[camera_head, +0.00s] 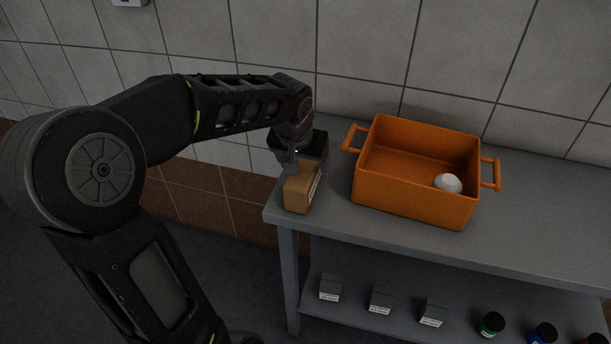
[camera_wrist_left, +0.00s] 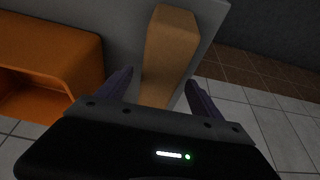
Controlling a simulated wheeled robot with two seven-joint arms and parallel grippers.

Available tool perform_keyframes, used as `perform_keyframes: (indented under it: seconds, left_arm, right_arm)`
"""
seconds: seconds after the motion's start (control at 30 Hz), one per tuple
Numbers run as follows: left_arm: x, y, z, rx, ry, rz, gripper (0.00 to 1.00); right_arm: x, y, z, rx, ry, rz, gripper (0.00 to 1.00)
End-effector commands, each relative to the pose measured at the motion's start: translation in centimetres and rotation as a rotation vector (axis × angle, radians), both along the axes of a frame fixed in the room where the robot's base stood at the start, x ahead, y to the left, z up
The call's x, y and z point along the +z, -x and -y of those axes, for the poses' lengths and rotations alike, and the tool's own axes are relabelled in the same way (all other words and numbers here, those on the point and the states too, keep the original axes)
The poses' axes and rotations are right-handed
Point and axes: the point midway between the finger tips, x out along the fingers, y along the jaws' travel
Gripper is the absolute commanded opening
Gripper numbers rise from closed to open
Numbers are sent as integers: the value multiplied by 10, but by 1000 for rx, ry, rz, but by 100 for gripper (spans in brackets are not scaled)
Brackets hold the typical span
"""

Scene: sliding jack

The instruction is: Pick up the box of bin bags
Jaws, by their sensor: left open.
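The box of bin bags appears to be the tan box (camera_head: 300,188) at the left end of the grey table, with a pale label on its right side. It also shows in the left wrist view (camera_wrist_left: 169,50), between the two fingers. My left gripper (camera_head: 300,160) is above the box, pointing down, and partly hides its far end. In the left wrist view my left gripper's purple fingers (camera_wrist_left: 156,88) are apart, one on each side of the box. I cannot tell whether they touch it. My right gripper is not in view.
An orange tub (camera_head: 416,205) with two handles stands right of the box and holds a white round thing (camera_head: 447,183). The grey table (camera_head: 545,225) has free room at right. The lower shelf (camera_head: 345,318) carries small boxes and jars. A tiled wall rises behind.

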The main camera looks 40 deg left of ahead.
Motion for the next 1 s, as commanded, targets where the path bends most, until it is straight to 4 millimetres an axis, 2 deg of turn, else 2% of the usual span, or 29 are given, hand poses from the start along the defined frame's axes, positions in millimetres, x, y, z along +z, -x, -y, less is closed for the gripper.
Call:
perform_keyframes:
  seconds: [0.2,0.33,0.97,1.0]
  left_arm:
    - [-30,-11,-3,0,2,-6,75]
    - [-42,-16,-5,-1,1,-3,75]
    - [-43,-17,-5,0,0,-1,75]
    - [-43,-17,-5,0,0,-1,72]
  right_arm:
    - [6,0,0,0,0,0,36]
    - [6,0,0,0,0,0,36]
    - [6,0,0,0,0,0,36]
    - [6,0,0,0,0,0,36]
